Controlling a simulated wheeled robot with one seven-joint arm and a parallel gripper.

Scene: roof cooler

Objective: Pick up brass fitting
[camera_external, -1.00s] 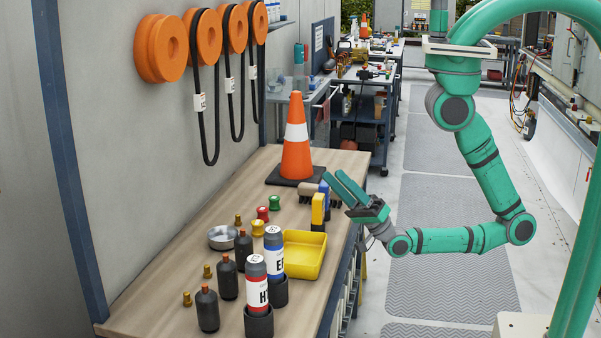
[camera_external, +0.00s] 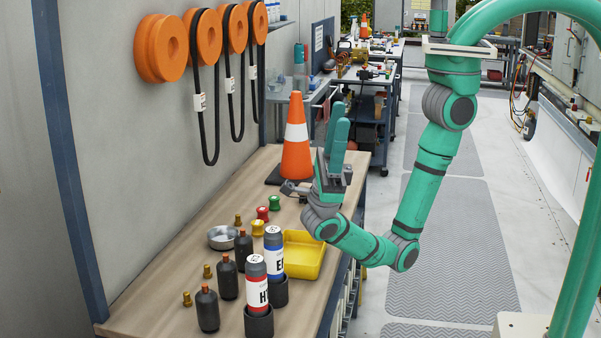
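Several small brass fittings stand on the wooden workbench (camera_external: 165,285): one brass fitting (camera_external: 187,299) at the near left, a second (camera_external: 207,271) just behind it, and a third (camera_external: 238,220) by the round metal dish. I cannot tell which one the task means. My gripper (camera_external: 338,112) is over the bench's right side, beyond the yellow tray and well apart from the fittings.
Dark bottles (camera_external: 207,310) stand close to the fittings. Labelled red (camera_external: 257,285) and blue (camera_external: 274,255) cylinders stand in black holders. A yellow tray (camera_external: 318,262), a metal dish (camera_external: 222,237), red (camera_external: 262,213) and green (camera_external: 274,203) spools and an orange cone (camera_external: 296,145) share the bench.

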